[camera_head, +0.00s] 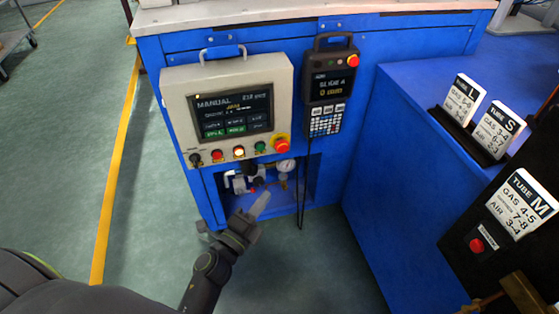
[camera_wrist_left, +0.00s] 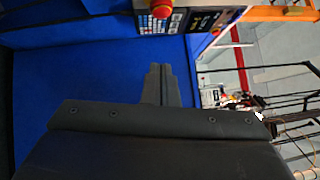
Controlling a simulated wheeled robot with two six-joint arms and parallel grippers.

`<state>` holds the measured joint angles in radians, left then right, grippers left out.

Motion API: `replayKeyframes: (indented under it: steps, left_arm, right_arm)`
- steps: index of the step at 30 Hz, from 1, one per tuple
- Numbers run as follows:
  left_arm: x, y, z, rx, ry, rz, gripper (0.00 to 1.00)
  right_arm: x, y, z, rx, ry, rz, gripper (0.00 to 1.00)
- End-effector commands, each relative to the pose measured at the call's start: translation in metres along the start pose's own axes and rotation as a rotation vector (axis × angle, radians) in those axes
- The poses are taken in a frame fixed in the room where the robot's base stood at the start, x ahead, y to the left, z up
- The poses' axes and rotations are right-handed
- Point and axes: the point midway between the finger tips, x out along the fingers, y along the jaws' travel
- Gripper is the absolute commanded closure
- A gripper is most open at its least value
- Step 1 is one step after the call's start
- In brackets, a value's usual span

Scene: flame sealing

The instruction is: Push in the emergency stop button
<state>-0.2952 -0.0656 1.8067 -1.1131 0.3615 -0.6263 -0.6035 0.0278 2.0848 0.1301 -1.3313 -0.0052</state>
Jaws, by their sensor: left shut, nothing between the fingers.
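A large red emergency stop button (camera_head: 281,146) with a yellow surround sits at the lower right corner of the beige control panel (camera_head: 170,95). In the left wrist view a red button (camera_wrist_left: 162,9) at the top edge appears to be this one, partly cut off. My left gripper (camera_head: 260,203) is shut and empty, below the panel and in front of the cabinet's open recess. It is apart from the button. The shut fingers also show in the left wrist view (camera_wrist_left: 160,80), pointing toward the blue cabinet. My right gripper is not in view.
A dark pendant (camera_head: 331,88) with its own red button (camera_head: 352,61) hangs right of the panel, its cable dangling. A gauge (camera_head: 286,165) and fittings fill the recess. Smaller buttons line the panel's bottom. A black box with a red button (camera_head: 477,245) stands at right.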

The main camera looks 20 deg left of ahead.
Motion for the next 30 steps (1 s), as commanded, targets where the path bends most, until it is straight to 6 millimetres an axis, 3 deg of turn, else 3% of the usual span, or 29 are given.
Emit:
replayKeyframes:
  steps: [5, 18, 24, 30]
  left_arm:
    - [0.022, -0.002, 0.000, 0.000, 0.000, -0.003, 1.00]
    - [0.104, 0.000, 0.004, 0.003, 0.001, -0.001, 1.00]
    - [0.121, 0.001, 0.023, 0.001, 0.000, -0.001, 1.00]
    - [0.126, 0.000, 0.029, -0.002, -0.002, 0.000, 1.00]
  right_arm:
    - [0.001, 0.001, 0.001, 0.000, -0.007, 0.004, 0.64]
    - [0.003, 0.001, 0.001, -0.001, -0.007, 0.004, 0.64]
    - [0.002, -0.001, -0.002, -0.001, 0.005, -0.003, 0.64]
    - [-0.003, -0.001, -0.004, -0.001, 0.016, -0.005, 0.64]
